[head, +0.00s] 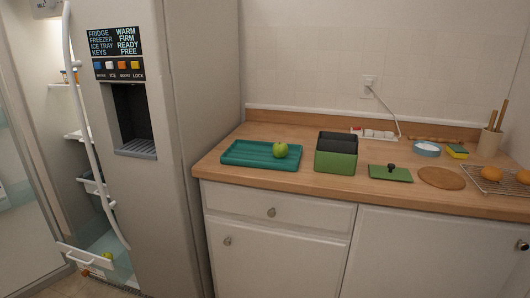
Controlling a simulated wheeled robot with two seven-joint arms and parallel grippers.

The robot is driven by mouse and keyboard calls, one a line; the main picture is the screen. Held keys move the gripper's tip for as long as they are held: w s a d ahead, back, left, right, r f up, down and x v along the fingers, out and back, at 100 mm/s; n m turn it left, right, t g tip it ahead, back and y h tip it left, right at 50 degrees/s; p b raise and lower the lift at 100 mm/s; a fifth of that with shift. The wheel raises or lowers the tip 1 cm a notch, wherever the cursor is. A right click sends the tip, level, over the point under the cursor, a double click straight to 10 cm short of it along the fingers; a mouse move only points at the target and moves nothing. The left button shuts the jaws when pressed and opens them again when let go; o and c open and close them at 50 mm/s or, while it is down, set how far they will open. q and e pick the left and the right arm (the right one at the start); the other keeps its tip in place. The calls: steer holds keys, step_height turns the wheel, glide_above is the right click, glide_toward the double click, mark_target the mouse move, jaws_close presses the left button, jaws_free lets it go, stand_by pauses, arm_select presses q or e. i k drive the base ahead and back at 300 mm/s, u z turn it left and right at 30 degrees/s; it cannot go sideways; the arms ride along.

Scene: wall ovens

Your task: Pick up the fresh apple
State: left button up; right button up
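A green apple (280,150) sits on a teal tray (241,152) on the wooden counter, toward the tray's right side. A small yellow-green round thing (108,256) shows low in the open fridge, in or behind a clear bin; it is too small to tell for sure what it is. Neither of my grippers is in view.
The fridge (190,120) stands open at left. On the counter (320,182) are a green box (336,161), a green lid (390,174), a round wooden board (441,178), a blue-rimmed bowl (427,149), a utensil pot (489,143), and orange fruits on a wire rack (497,184).

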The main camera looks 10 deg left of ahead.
mark_target(279, 150)
steer(key=u, duration=0.6)
steer(key=i, duration=0.75)
steer(key=u, duration=0.35)
